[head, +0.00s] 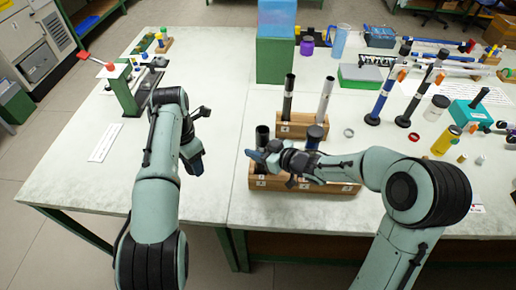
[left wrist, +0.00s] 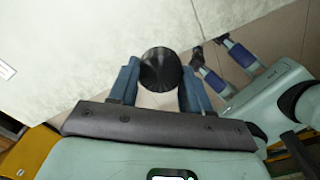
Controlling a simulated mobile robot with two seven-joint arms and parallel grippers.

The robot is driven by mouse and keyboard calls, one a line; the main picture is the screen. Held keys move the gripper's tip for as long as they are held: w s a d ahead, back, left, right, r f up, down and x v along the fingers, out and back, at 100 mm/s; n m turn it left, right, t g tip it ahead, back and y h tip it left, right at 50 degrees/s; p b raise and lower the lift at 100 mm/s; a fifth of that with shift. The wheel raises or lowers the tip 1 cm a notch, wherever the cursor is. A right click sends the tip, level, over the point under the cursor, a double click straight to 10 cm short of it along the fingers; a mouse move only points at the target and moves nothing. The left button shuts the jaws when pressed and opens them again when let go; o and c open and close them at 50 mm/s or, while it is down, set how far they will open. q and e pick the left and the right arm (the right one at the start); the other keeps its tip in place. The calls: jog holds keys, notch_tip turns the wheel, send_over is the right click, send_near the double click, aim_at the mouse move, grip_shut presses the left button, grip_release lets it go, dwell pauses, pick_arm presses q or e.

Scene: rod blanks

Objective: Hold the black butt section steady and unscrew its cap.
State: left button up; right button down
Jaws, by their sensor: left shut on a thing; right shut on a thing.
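A short black cylinder, the butt section (head: 262,132), stands upright in the left part of the front wooden rack (head: 345,188). My right gripper (head: 262,157) reaches in from the right and is shut around it; the fingers hide its lower part. My left gripper (head: 195,163) is to the left of the rack, apart from the section, above the table. In the left wrist view a round black cap (left wrist: 160,69), seen end-on, is clamped between the blue fingers of this gripper (left wrist: 157,88). The cap cannot be made out in the head view.
A second wooden rack (head: 303,127) behind holds a black tube (head: 288,95) and a silver tube (head: 325,98). A dark blue-black cylinder (head: 313,137) stands behind my right wrist. Several rods, jars and tools crowd the right. The table's left middle is clear.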

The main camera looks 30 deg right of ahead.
jog(key=shift+f, duration=0.2)
jog(key=c, duration=0.5)
grip_release()
jog(key=shift+c, duration=0.2)
jog(key=shift+r, duration=0.15)
